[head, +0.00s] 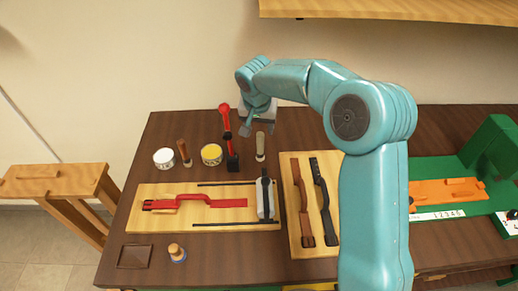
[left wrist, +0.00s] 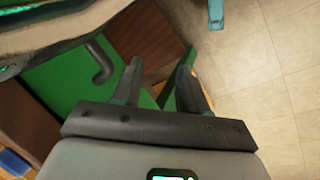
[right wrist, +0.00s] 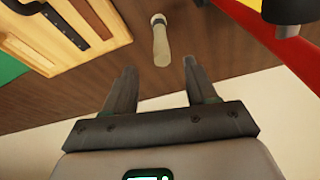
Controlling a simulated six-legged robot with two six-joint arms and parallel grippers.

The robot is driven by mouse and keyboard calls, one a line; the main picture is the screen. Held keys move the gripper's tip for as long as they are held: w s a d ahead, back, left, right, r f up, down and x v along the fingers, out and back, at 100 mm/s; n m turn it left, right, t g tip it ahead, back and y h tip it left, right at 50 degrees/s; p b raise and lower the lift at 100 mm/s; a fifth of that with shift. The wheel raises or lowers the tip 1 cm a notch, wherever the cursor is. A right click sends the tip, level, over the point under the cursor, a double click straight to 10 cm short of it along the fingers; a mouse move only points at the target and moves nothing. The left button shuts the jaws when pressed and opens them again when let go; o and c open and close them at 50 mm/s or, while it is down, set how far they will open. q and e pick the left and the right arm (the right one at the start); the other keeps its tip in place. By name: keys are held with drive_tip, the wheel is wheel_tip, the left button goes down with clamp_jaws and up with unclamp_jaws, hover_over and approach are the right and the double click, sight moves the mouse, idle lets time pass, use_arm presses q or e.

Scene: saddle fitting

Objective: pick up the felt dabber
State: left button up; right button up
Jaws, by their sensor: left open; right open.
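The felt dabber, as I take it, is a short pale stick with a rounded end (head: 260,147), standing or lying near the back of the dark table. In the right wrist view, the dabber (right wrist: 160,42) shows ahead of and between the fingers, apart from them. My right gripper (head: 257,128) reaches over the back of the table, just behind the dabber. Its two fingers (right wrist: 157,75) are open and empty. My left gripper (left wrist: 160,78) shows only in its wrist view, open and empty, with green surfaces and tiled floor beyond.
A red-handled tool (head: 226,122) stands close to the left of the dabber. A yellow-topped pot (head: 211,154), a wooden-handled brush (head: 184,152) and a white pot (head: 164,158) are farther left. Boards (head: 302,245) with straps lie in front. A wooden shelf (head: 400,12) hangs above.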

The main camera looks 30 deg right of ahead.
sight(260, 137)
drive_tip(key=x, duration=0.6)
drive_tip(key=shift+w+d+p, duration=0.1)
drive_tip(key=shift+w+p, duration=0.25)
drive_tip(key=shift+w, duration=0.1)
drive_tip(key=shift+s+f, duration=0.1)
drive_tip(key=shift+f, duration=0.15)
drive_tip(key=shift+s, duration=0.25)
drive_tip(key=shift+p+x, duration=1.05)
drive_tip(key=shift+x, duration=0.1)
drive_tip(key=x, duration=0.3)
drive_tip(key=shift+w, duration=0.25)
drive_tip(key=shift+s+r, duration=0.25)
drive_tip(key=shift+s, duration=0.15)
drive_tip(key=shift+w+f, duration=0.25)
drive_tip(key=shift+w, duration=0.05)
drive_tip(key=c, duration=1)
use_arm(q)
wheel_tip(260, 137, up, 3)
drive_tip(key=shift+d+r, duration=0.1)
use_arm(e)
drive_tip(key=shift+s, duration=0.1)
clamp_jaws()
